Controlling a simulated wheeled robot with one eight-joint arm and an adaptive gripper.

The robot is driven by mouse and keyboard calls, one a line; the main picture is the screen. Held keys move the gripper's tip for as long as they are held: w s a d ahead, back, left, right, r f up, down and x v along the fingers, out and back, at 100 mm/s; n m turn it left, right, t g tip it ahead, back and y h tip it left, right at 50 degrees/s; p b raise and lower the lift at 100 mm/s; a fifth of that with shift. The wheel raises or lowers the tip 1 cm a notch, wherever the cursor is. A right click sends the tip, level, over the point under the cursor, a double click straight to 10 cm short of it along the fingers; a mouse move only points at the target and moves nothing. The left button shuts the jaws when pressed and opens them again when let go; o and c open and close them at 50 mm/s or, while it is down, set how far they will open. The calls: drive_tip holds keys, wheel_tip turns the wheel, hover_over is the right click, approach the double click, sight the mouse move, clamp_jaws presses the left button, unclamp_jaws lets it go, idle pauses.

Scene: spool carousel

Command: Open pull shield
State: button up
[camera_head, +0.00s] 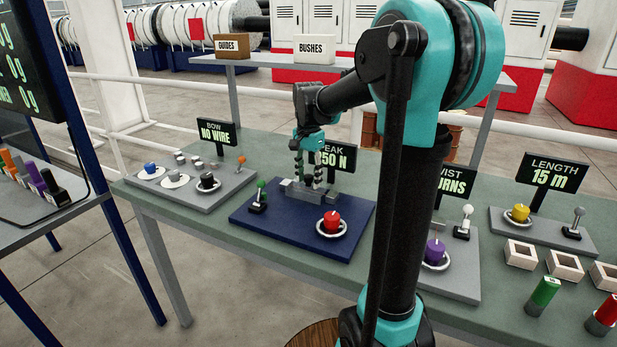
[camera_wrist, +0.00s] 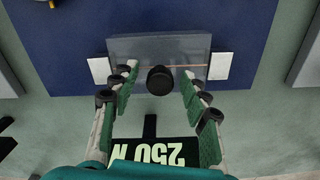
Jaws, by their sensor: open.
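The pull shield (camera_wrist: 135,48) is a see-through grey cover on the blue tester base (camera_head: 270,230). In the head view the shield (camera_head: 300,193) sits in the middle of that base, partly hidden by my gripper. A round black knob (camera_wrist: 160,80) is on the shield. My gripper (camera_wrist: 160,74) is open above the shield, with a green-padded finger on each side of the knob and visible gaps to it. In the head view my gripper (camera_head: 308,172) points down over the shield. A thin copper-coloured line shows through the shield.
A red button (camera_head: 331,222) and a green-topped lever (camera_head: 260,195) stand on the blue base. The "250 N" sign (camera_head: 335,158) stands close behind my gripper. The bow station (camera_head: 190,185) lies to the left. My arm hides part of the twist station (camera_head: 455,270) to the right.

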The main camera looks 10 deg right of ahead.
clamp_jaws()
drive_tip(key=s+a, duration=0.1)
drive_tip(key=s, duration=0.1)
drive_tip(key=s+a, duration=0.3)
drive_tip(key=s, duration=0.1)
drive_tip(key=shift+s+a, duration=0.25)
drive_tip(key=shift+a, duration=0.15)
unclamp_jaws()
drive_tip(key=shift+r, duration=0.15)
wheel_tip(320, 180, up, 12)
idle(0.5)
